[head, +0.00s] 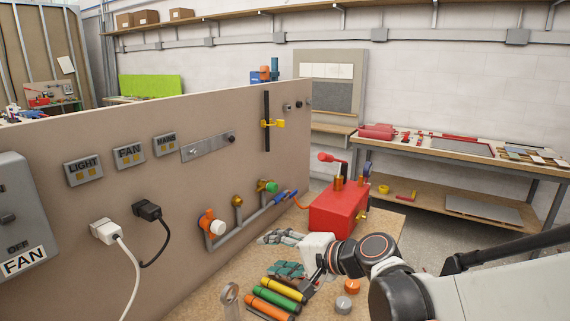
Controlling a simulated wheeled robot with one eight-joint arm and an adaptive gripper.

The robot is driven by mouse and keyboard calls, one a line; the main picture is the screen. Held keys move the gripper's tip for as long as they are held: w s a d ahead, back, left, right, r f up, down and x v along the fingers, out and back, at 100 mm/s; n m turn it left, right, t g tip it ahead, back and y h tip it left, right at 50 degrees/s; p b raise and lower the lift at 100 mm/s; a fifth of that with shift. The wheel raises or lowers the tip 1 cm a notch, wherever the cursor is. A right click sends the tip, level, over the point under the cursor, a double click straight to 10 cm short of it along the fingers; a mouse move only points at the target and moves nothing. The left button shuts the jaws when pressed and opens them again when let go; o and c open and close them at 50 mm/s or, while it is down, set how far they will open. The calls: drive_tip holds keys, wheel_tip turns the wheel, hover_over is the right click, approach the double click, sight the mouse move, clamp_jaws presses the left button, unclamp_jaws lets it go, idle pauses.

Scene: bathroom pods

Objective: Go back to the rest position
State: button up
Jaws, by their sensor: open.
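My gripper (307,287) hangs at the end of my white and black arm, which reaches in from the lower right. Its fingers point down over the wooden bench top, close to the right ends of several coloured cylinders (276,292) in green, yellow and orange. I see nothing held in it. The fingertips are small and dark here, and part of the bench behind the arm is hidden. Gloves (285,238) lie on the bench behind the gripper.
A beige panel (120,215) with switches, plugs and pipe valves (212,224) stands along the left. A red box (338,206) with fittings stands behind my arm. Orange and grey knobs (351,286) lie beside the gripper. A workbench (470,165) stands at the back right.

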drive_tip(key=s+d+f+n+h, duration=0.2)
drive_tip(key=s+d+n+h, duration=0.5)
drive_tip(key=s+d, duration=1.3)
drive_tip(key=d+h, duration=0.2)
drive_tip(key=h, duration=0.2)
drive_tip(key=shift+n+g, duration=0.3)
drive_tip(key=shift+g, duration=0.1)
